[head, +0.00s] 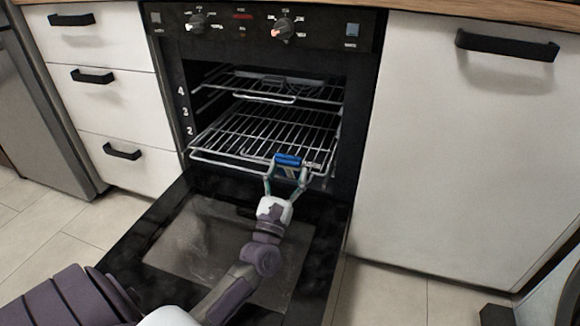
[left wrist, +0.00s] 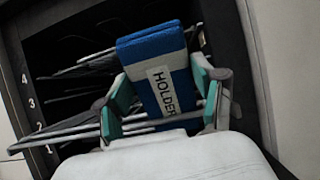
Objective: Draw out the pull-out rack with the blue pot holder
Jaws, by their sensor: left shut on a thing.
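The oven stands open with its door folded down. The lower wire rack (head: 225,145) sits at about level 2, with its front edge sticking out a little past the oven opening. My left gripper (head: 287,172) is at the right part of that front edge. It is shut on the blue pot holder (head: 288,160), which lies at the rack's front bar. In the left wrist view the pot holder (left wrist: 158,60) is blue with a white label reading HOLDER, between the teal finger pads (left wrist: 160,95). The rack's bars (left wrist: 75,132) pass by the fingers. My right gripper is not in view.
The lowered oven door (head: 190,235) lies below my left arm. An upper rack (head: 265,85) with a dark item on it is inside the oven. White drawers (head: 105,110) stand left and a white cabinet (head: 460,150) right. Floor tiles (head: 375,295) show at the bottom.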

